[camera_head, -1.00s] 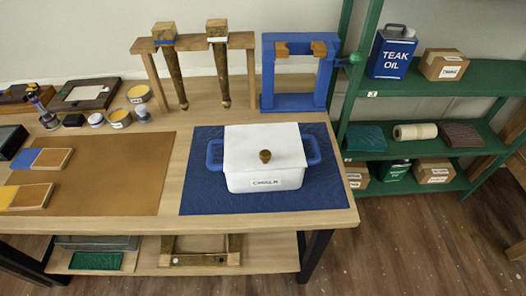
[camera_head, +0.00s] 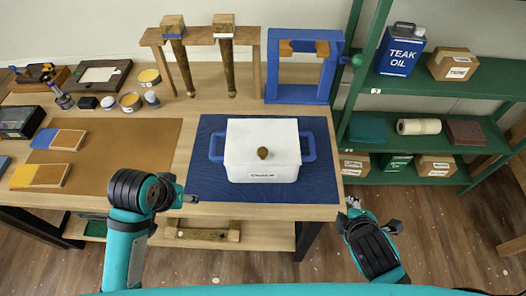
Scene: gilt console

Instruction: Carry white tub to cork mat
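The white tub (camera_head: 263,160) is a box with a white lid, a brass-coloured knob, a blue handle on each side and a CHALK label. It stands upright on a blue mat (camera_head: 206,185). The cork mat (camera_head: 150,140) is the flat brown sheet to its left. My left gripper (camera_head: 188,197) is at the table's front edge, left of the tub, mostly hidden by its wrist. My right gripper (camera_head: 373,213) is past the table's right front corner, apart from the tub. Its fingers look spread, with nothing between them.
Colour sample boards (camera_head: 40,176) lie on and beside the cork mat's left part. Several small tins (camera_head: 131,102) stand behind it. A wooden rack (camera_head: 200,37) and a blue frame (camera_head: 303,92) stand behind the tub. A green shelf (camera_head: 440,93) is at right. The cork mat's right part is clear.

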